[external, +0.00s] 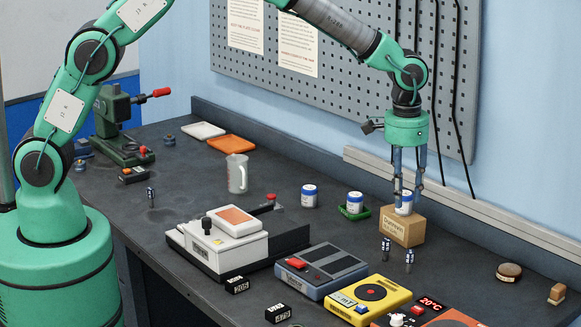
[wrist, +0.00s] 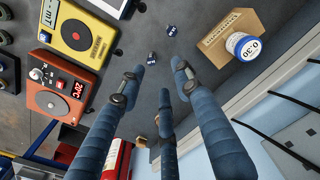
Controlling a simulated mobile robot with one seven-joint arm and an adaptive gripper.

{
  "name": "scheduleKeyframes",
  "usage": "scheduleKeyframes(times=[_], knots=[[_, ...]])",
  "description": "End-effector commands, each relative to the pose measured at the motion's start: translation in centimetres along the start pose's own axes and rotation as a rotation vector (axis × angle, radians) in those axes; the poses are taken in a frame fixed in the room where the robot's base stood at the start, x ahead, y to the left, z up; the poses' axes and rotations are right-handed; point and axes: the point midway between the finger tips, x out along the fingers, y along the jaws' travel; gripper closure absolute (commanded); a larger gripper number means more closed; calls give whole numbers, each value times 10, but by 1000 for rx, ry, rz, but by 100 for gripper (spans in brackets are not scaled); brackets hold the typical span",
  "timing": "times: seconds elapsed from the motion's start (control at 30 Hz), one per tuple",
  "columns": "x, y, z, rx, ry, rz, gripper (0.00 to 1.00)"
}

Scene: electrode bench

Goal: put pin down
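Two small dark pins with pale markings stand close together on the bench in front of the cardboard box: a left pin (external: 386,249) and a right pin (external: 409,260). The wrist view also shows two pins, one nearer my fingertips (wrist: 152,58) and one farther up (wrist: 171,30). A similar third pin (external: 151,196) stands alone at the bench's left. My gripper (external: 408,196) points down in front of the box and jar in the external view. Its blue fingers are spread, with nothing seen between them; the wrist view shows the gap too (wrist: 156,72).
The cardboard box (external: 401,228) carries a white jar (wrist: 242,46). A yellow device (external: 369,298), an orange heated device (wrist: 62,93) and a grey-blue device (external: 322,268) line the front. Two more jars, a mug (external: 237,173) and a white instrument (external: 217,241) stand farther left.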

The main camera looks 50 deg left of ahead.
Motion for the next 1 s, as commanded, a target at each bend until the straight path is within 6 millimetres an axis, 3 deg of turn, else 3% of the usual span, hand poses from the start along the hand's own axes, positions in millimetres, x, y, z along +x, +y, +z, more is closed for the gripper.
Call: scheduleKeyframes(times=[0.27,0.5,0.7,1.0], knots=[[-84,-67,26,-33,58,15,66],[-146,-124,64,-59,108,21,66],[-192,-167,104,-81,152,24,66],[-243,-224,175,-114,217,20,66]])
